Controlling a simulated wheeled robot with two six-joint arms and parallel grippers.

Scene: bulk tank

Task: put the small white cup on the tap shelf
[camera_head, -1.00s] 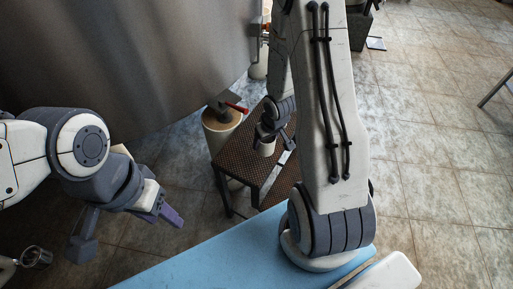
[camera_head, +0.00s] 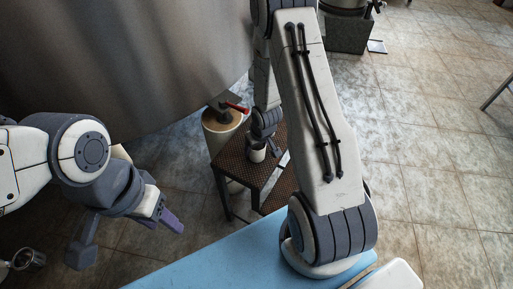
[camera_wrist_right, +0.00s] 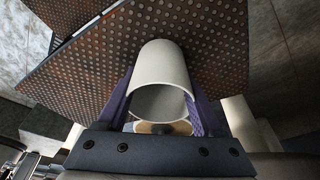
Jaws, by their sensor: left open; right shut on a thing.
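The small white cup (camera_head: 257,154) is in my right gripper (camera_head: 262,142). In the right wrist view the cup (camera_wrist_right: 161,75) sits between the two purple fingers, its open rim facing the camera. The tap shelf, a brown perforated metal stand (camera_head: 240,179), is under the cup in the head view; its dotted top also fills much of the right wrist view (camera_wrist_right: 205,30). I cannot tell whether the cup touches the shelf. My left gripper (camera_head: 124,232) is open and empty at the lower left, well away from the shelf.
The big steel tank (camera_head: 130,60) stands behind on the left. Its tap with a red handle (camera_head: 237,107) is close to the shelf's left back side. A blue surface (camera_head: 215,258) lies in front. A metal jug (camera_head: 30,258) shows at the lower left. Tiled floor is open at right.

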